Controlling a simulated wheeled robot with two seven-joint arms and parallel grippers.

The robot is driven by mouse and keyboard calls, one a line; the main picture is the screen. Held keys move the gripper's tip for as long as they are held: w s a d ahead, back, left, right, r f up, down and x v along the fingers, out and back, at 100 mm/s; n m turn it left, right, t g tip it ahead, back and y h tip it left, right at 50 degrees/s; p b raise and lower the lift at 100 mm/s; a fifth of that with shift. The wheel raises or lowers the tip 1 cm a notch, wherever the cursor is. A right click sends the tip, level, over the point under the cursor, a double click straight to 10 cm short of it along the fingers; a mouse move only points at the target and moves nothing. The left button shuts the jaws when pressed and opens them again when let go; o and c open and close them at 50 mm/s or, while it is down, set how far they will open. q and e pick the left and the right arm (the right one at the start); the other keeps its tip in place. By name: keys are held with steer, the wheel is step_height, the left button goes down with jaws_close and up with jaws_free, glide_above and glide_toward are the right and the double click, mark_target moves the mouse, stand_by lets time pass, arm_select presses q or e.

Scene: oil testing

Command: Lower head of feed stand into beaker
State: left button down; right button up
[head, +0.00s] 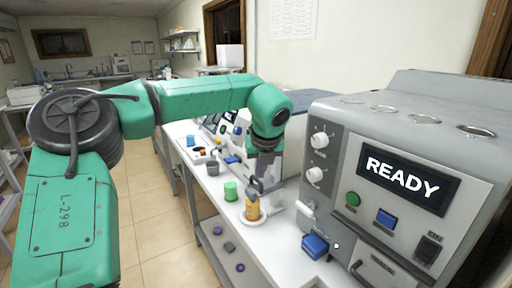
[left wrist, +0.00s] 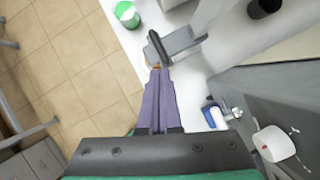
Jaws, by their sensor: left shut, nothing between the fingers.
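My left gripper (head: 262,176) is shut and empty, its purple-grey fingers pointing down at the feed stand's dark head (head: 254,187). In the left wrist view the shut fingertips (left wrist: 158,72) are at or just short of the head (left wrist: 158,46), and I cannot tell if they touch. The stand's grey arm (left wrist: 184,42) runs off to the right of the head. A beaker of amber liquid (head: 252,211) stands under the head. How deep the head sits in the beaker is unclear. In the left wrist view the fingers hide most of the beaker. My right gripper is not in view.
A grey machine (head: 400,150) showing READY fills the right side. A blue object (head: 315,246) lies by its front. A green cup (head: 230,191) and a grey cup (head: 212,168) stand left of the beaker. The floor (head: 165,232) left of the bench is clear.

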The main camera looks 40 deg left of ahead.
arm_select(q)
steer(key=b+v, duration=0.1)
steer(key=v, duration=1.1)
steer(key=shift+s+d+r, duration=0.2)
steer(key=shift+s, duration=0.05)
